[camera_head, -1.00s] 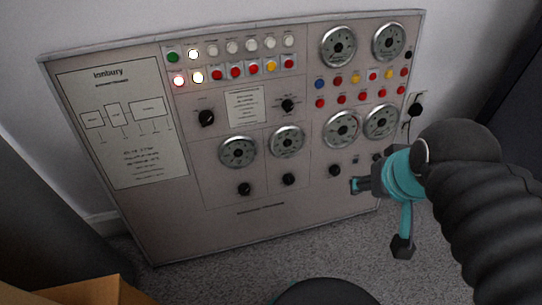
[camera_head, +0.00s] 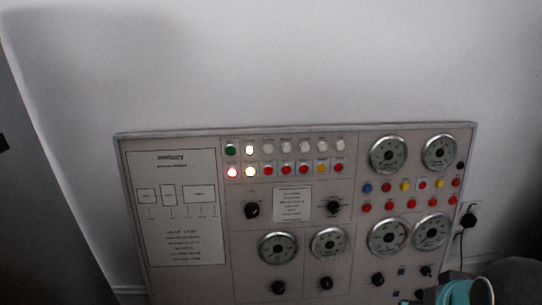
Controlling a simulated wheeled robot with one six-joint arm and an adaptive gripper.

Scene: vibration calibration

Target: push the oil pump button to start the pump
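A grey control panel (camera_head: 190,286) stands against the white wall. Two rows of small buttons and lamps run along its upper middle, with a green button (camera_head: 231,150) at the upper left. Next to it a white lamp (camera_head: 249,150) is lit; below, a red lamp (camera_head: 232,172) and another lamp (camera_head: 250,171) are lit. More coloured buttons (camera_head: 387,187) sit at the right. Labels are too small to read, so I cannot tell which is the oil pump button. My arm's teal wrist part shows at the lower right edge; my gripper's fingertips are not clearly visible.
Round gauges (camera_head: 388,155) and black knobs (camera_head: 252,209) cover the panel's middle and right. A black plug (camera_head: 468,220) sits in a wall socket right of the panel. The wall above is bare. The floor is out of view.

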